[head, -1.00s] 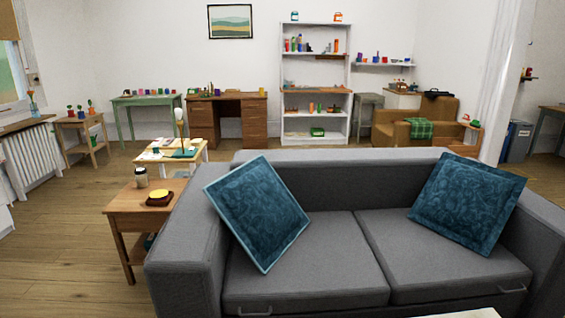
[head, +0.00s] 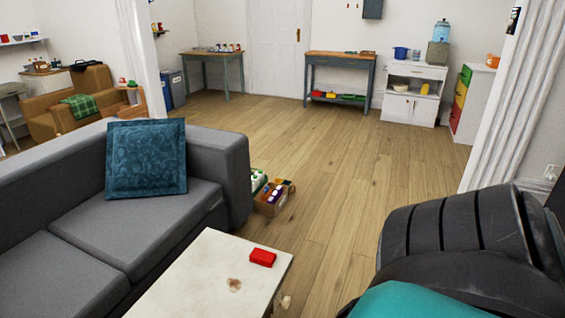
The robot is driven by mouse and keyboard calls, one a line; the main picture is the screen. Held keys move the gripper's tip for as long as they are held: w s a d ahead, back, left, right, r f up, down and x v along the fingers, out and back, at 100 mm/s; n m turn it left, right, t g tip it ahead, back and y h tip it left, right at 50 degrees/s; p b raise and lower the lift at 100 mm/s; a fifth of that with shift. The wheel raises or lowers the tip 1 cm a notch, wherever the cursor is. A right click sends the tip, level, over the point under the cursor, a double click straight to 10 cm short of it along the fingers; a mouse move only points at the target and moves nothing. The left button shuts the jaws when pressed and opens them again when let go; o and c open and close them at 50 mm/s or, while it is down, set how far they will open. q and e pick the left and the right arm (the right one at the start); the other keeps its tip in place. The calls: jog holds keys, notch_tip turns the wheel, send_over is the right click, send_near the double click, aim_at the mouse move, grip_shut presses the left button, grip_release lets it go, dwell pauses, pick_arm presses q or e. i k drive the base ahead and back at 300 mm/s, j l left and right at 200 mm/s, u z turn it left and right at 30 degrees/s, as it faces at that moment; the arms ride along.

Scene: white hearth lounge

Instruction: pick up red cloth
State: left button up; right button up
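A small red folded item (head: 262,257), which looks like the red cloth, lies flat on the white table (head: 188,277) at the bottom of the head view. It is near the table's right edge, beside a brownish patch or small item (head: 234,285) on the same top. Neither of my grippers shows in the head view.
A grey sofa (head: 75,222) with a blue cushion (head: 146,158) stands left of the table. A box of bottles (head: 271,197) sits on the floor by the sofa's end. Open wooden floor lies between.

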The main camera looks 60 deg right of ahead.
aim_at(260, 256)
jog(key=z, duration=1.5)
jog(key=k+z, duration=0.15)
jog(key=k+l, duration=0.1)
jog(key=k, duration=0.35)
